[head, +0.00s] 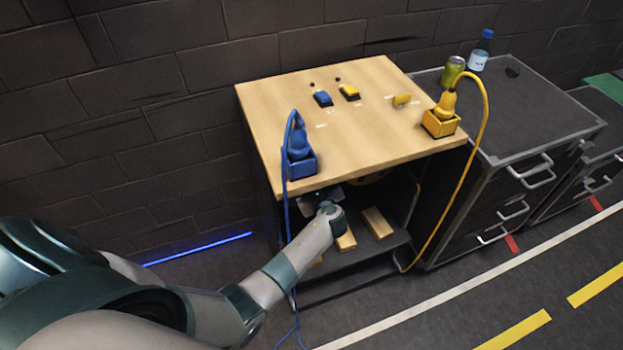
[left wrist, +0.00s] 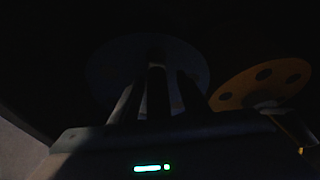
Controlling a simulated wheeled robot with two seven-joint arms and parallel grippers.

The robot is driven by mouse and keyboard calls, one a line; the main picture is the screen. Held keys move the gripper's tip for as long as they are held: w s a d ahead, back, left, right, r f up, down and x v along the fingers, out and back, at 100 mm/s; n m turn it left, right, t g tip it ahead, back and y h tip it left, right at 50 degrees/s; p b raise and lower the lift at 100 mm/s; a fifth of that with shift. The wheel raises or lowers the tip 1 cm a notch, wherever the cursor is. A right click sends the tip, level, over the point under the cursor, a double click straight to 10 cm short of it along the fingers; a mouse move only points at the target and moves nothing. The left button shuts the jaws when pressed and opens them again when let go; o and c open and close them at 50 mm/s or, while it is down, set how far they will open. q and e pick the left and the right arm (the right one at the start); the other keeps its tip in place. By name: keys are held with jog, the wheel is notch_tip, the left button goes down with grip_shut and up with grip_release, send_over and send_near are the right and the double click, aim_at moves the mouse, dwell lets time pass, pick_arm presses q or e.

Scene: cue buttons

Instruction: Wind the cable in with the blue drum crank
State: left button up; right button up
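A dark blue-grey drum disc (left wrist: 110,65) faces my left wrist camera under the table. In the head view the tabletop and my arm hide it. My left gripper (left wrist: 157,75) reaches under the table's front edge, in front of this disc. Its fingers look apart, with a dark upright shape between them. It is too dark to tell whether that is the crank handle or whether they grip it. The blue cable (head: 286,225) runs from the blue plug (head: 298,138) in its blue holder (head: 302,165) down past the table front to the floor. My right gripper is not in view.
An orange drum (left wrist: 235,95) with holes sits right of the dark disc. A yellow cable (head: 484,100) loops from a yellow holder (head: 440,124) towards the lower shelf (head: 350,268), where wooden blocks (head: 377,223) lie. The tabletop (head: 365,130) has blue and yellow buttons. A dark cabinet (head: 500,120) stands right.

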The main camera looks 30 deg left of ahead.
pick_arm(q)
jog(key=shift+s+d, duration=0.1)
jog(key=shift+d, duration=0.05)
jog(key=shift+s+d+b, duration=0.3)
jog(key=shift+d+b, duration=0.05)
jog(key=shift+d, duration=0.05)
jog(key=s+d+b, duration=0.2)
jog(key=s+d, duration=0.5)
jog(key=s, duration=0.2)
jog(key=shift+d+r+b, duration=0.2)
jog(key=shift+d+b, duration=0.15)
